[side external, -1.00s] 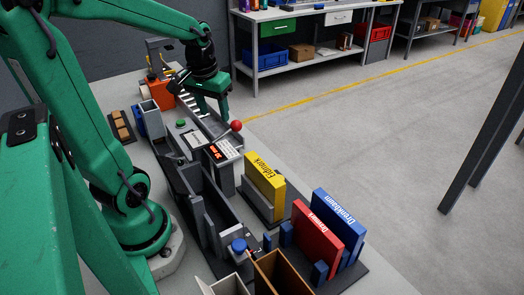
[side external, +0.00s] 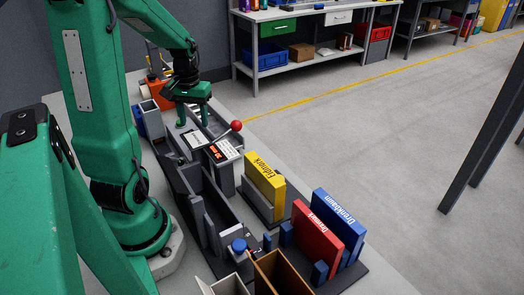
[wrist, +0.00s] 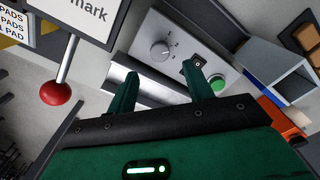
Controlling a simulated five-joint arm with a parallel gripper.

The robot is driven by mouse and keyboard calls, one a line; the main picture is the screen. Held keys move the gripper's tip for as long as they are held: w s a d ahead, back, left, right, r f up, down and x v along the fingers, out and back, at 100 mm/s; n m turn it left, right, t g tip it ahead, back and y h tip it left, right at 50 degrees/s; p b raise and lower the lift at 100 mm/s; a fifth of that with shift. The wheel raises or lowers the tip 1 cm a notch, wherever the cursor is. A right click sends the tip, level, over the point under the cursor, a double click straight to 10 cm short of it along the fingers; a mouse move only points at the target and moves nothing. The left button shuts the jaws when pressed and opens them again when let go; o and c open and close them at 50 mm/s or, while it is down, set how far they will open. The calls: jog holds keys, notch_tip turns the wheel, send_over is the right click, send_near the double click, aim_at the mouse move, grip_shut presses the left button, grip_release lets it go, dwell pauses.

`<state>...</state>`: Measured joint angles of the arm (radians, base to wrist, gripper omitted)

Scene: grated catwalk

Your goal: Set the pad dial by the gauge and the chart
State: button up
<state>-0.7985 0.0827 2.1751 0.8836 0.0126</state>
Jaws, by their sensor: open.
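The pad dial (wrist: 160,50) is a round grey knob with a pointer and printed marks on a light panel in the wrist view. My gripper (wrist: 161,70) is open and empty, its two green fingers apart below the dial in the picture; it also shows over the machine in the side view (side external: 193,122). I cannot tell whether it touches anything. A white chart (wrist: 14,26) with lines ending in "PADS" and "1 PAD" is cut off at the top left. A red lit readout (side external: 217,152), perhaps the gauge, is too small to read.
A black rocker switch (wrist: 194,76) and green button (wrist: 217,83) sit beside the dial. A red-balled lever (wrist: 55,92) and a white sign ending in "mark" (wrist: 88,14) are near. Yellow (side external: 264,172), red (side external: 316,234) and blue (side external: 339,222) boxes stand in front.

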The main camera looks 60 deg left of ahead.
jog(key=shift+f, duration=3.4)
jog(key=c, duration=1)
